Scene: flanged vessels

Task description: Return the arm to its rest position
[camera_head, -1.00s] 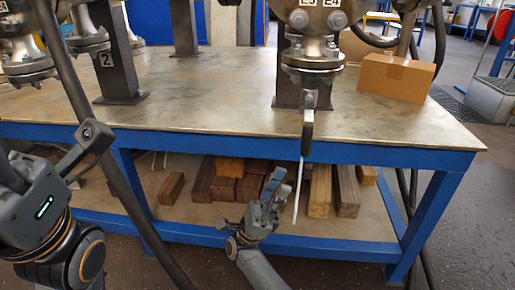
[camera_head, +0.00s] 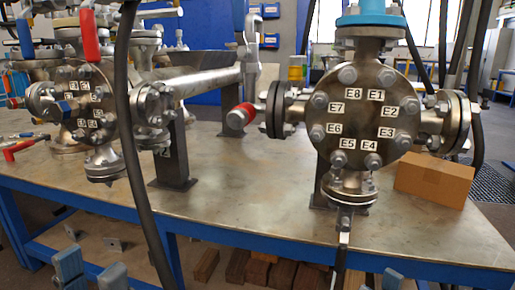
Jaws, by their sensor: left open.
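My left gripper (camera_head: 92,272) shows at the bottom left edge of the head view. Its two grey-blue fingertips stand apart with nothing between them, in front of the table's lower part. Two similar fingertips of my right gripper (camera_head: 423,284) just reach into the bottom right edge, also apart and with nothing seen between them. The rest of both grippers and both arms is below the picture. The flanged vessel (camera_head: 366,104), with bolts and labels E1 to E8, stands on the metal table (camera_head: 245,195), clear of both grippers.
A second flanged vessel (camera_head: 88,105) with a red-handled lever stands at the left. A dark cable (camera_head: 135,160) crosses the left side. Wooden blocks (camera_head: 260,270) lie under the blue-framed table.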

